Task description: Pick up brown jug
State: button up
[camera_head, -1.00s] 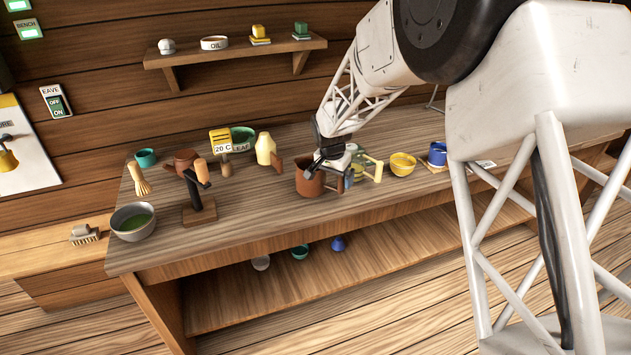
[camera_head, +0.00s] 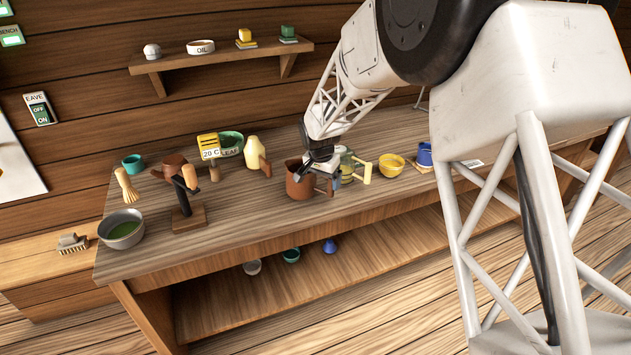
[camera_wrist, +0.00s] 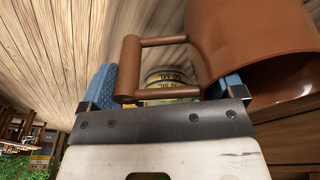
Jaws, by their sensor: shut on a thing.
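The brown jug (camera_head: 299,182) is near the front edge of the wooden bench in the head view, with its handle toward the right. My gripper (camera_head: 322,178) is at the jug's right side. In the wrist view my gripper (camera_wrist: 165,95) has its blue fingers on either side of the brown handle and is shut on it. I cannot tell whether the jug's base touches the bench.
A glass vessel with a pale yellow handle (camera_head: 362,170) stands close to the right of the jug. A yellow bowl (camera_head: 391,166) and a blue cup (camera_head: 425,155) are farther right. A cream jug (camera_head: 252,152) is to the left. The bench front between the wooden stand (camera_head: 187,216) and the jug is clear.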

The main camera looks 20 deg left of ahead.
jog(key=shift+r, duration=5)
jog(key=shift+w, duration=0.1)
jog(key=w+d+r+n, duration=0.15)
jog(key=w+d, duration=0.35)
jog(key=w, duration=0.6)
jog(key=w+d+n, duration=0.3)
jog(key=w+d, duration=0.3)
jog(key=w, duration=0.5)
jog(key=w+d+r+n, duration=0.15)
jog(key=w+d, duration=0.35)
jog(key=w, duration=0.6)
jog(key=w+d+f+n, duration=0.2)
jog(key=w+d+n, duration=0.1)
jog(key=w+d, duration=0.6)
jog(key=w+d+f+n+y, duration=0.1)
jog(key=w+d+f+n, duration=0.2)
jog(key=w+d, duration=0.7)
jog(key=d, duration=0.8)
jog(key=shift+w+g, duration=0.15)
jog(key=shift+g, duration=0.15)
jog(key=shift+a+r, duration=0.1)
jog(key=shift+a, duration=0.1)
